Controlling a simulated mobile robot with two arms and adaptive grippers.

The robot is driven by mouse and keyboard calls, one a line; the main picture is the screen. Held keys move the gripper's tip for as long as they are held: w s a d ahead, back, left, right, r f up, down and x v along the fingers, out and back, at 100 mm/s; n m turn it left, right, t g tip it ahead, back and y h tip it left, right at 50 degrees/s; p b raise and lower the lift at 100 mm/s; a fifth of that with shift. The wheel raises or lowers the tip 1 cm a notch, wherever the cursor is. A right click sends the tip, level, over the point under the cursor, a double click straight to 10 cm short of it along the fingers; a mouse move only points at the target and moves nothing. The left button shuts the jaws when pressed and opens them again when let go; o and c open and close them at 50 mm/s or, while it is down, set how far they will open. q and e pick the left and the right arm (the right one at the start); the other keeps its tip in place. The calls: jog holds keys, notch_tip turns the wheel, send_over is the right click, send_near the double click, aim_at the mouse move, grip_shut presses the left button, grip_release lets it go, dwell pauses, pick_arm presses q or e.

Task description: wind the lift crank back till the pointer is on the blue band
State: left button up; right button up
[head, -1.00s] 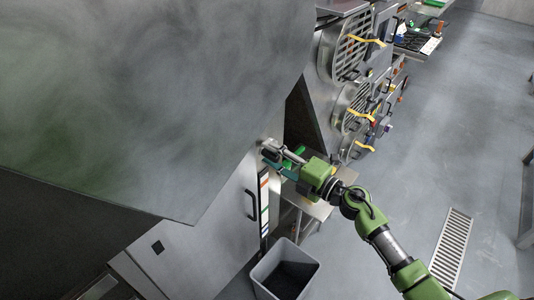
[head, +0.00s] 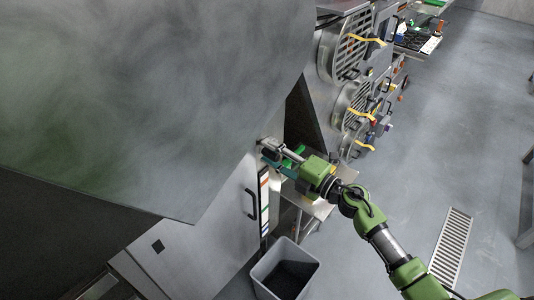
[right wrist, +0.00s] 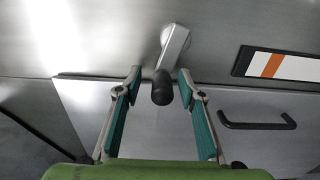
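The lift crank shows in the right wrist view as a pale metal arm (right wrist: 174,45) on a round hub, with a dark knob (right wrist: 162,88) at its lower end. My right gripper (right wrist: 160,78) is open, with its fingertips either side of the knob and a gap showing on both sides. In the head view my right gripper (head: 267,152) is at the machine's side and hides most of the crank. The scale strip (head: 264,205) with coloured bands is below it; its orange band (right wrist: 273,65) shows in the right wrist view. I cannot make out the pointer. My left gripper is not in view.
A black handle (head: 250,204) sticks out of the panel left of the scale. A grey bin (head: 312,268) stands on the floor below. A small metal table (head: 318,209) is behind my right gripper. Fans with yellow ribbons (head: 368,41) are further back.

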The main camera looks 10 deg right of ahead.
jog(key=shift+v, duration=4)
jog(key=shift+f, duration=0.1)
